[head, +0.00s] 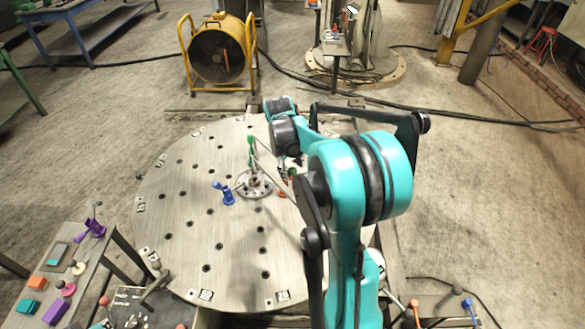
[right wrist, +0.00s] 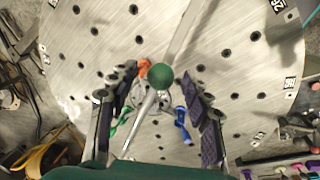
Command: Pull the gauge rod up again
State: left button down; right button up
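The gauge rod (right wrist: 147,104) is a thin pale rod with a green ball knob (right wrist: 160,76). It rises at a tilt from a round metal flange (head: 254,184) on the large drilled plate (head: 180,215). The knob also shows in the head view (head: 250,140). My right gripper (right wrist: 160,100) is above the plate with its dark fingers well apart. In the right wrist view the knob and rod appear between the fingers, touching neither; their depth relative to the fingertips is unclear. In the head view my right arm partly hides the gripper. My left gripper is not in view.
A blue clamp (head: 227,194), an orange one (right wrist: 145,65) and a green one (right wrist: 121,115) stand around the flange. A side table (head: 90,262) with coloured blocks is at lower left. A yellow fan (head: 216,55) stands behind the plate. Much of the plate's left is bare.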

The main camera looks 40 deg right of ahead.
jog(key=shift+r, duration=0.1)
notch_tip(320, 180, up, 12)
jog(key=a, duration=0.2)
jog(key=shift+s+a+f, duration=0.15)
jog(key=shift+s+f, duration=0.1)
dwell(0.5)
jog(key=s+a+f+t+b, duration=0.2)
jog(key=s+a+f+b, duration=0.1)
jog(key=a, duration=0.4)
jog(key=s+a+f+m+t+y+b, duration=0.1)
jog(key=s+a+f+t+b, duration=0.1)
jog(key=s+a+f, duration=0.4)
jog(key=s+a+f+m+t+y+b, duration=0.1)
jog(key=s+a+f+t+b, duration=0.1)
jog(key=s+a+f, duration=0.3)
jog(key=a+f+b, duration=0.1)
jog(key=a, duration=0.3)
jog(key=shift+s+t+b, duration=0.25)
jog(key=shift+t+b, duration=0.1)
jog(key=shift+t, duration=0.05)
